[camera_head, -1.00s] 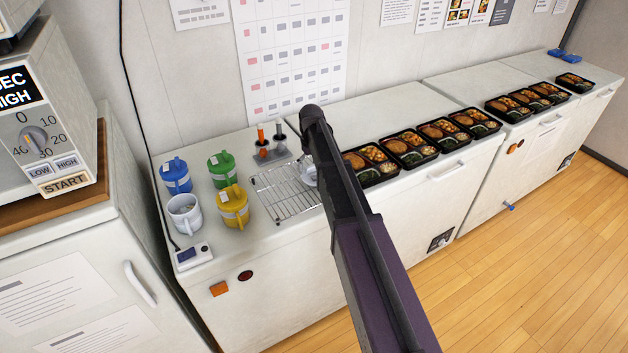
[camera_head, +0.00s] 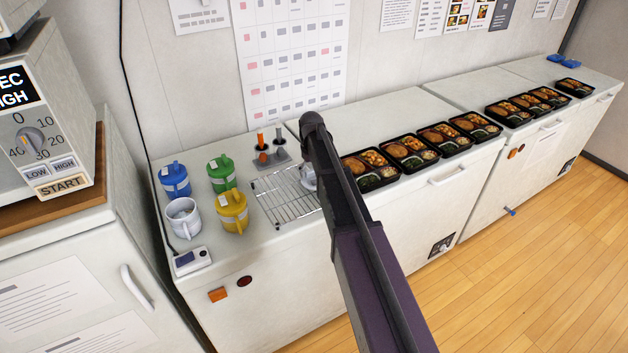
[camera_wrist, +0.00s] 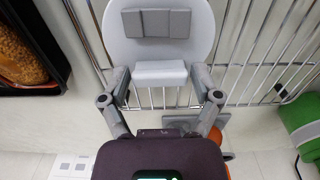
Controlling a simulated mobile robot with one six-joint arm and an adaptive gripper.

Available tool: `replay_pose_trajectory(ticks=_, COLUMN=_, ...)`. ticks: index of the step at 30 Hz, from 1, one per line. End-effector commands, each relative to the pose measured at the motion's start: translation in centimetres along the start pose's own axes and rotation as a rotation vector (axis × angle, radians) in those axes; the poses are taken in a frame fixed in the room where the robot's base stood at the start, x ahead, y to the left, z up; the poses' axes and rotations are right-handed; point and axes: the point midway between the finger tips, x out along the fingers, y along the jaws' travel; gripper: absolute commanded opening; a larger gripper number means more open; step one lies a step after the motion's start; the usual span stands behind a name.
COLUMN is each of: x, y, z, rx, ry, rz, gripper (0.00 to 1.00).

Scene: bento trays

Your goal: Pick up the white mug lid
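The white mug lid (camera_wrist: 160,22) lies on the wire rack, with a grey label strip and a raised white tab (camera_wrist: 160,73) in the wrist view. In the head view a small part of the lid (camera_head: 308,178) shows beside my arm, which hides the rest. My gripper (camera_wrist: 162,80) is open, with one finger on each side of the tab; small gaps seem to show between fingers and tab. The gripper's fingers are hidden behind my arm in the head view. The lidless white mug (camera_head: 183,219) stands left of the rack.
The wire rack (camera_head: 281,207) lies on the white counter. Lidded blue (camera_head: 175,182), green (camera_head: 222,175) and yellow (camera_head: 233,213) mugs stand left of it. Several bento trays (camera_head: 372,182) line the right.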

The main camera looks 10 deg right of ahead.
Motion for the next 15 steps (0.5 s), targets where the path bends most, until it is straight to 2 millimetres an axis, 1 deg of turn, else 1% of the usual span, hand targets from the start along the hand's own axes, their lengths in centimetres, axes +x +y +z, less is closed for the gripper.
replay_pose_trajectory(ticks=1, x=0.0, y=-0.01, z=0.0, rx=0.0, ry=0.0, rz=0.0, gripper=0.47)
replay_pose_trajectory(ticks=2, x=0.0, y=-0.06, z=-0.01, rx=-0.001, ry=0.0, rz=0.0, gripper=0.38)
replay_pose_trajectory(ticks=3, x=0.0, y=-0.09, z=-0.02, rx=-0.001, ry=0.0, rz=0.0, gripper=0.26)
replay_pose_trajectory(ticks=4, x=0.0, y=-0.1, z=-0.03, rx=-0.001, ry=0.0, rz=0.0, gripper=0.22)
replay_pose_trajectory(ticks=15, x=-0.01, y=-0.11, z=-0.02, rx=-0.001, ry=0.0, rz=-0.001, gripper=0.21)
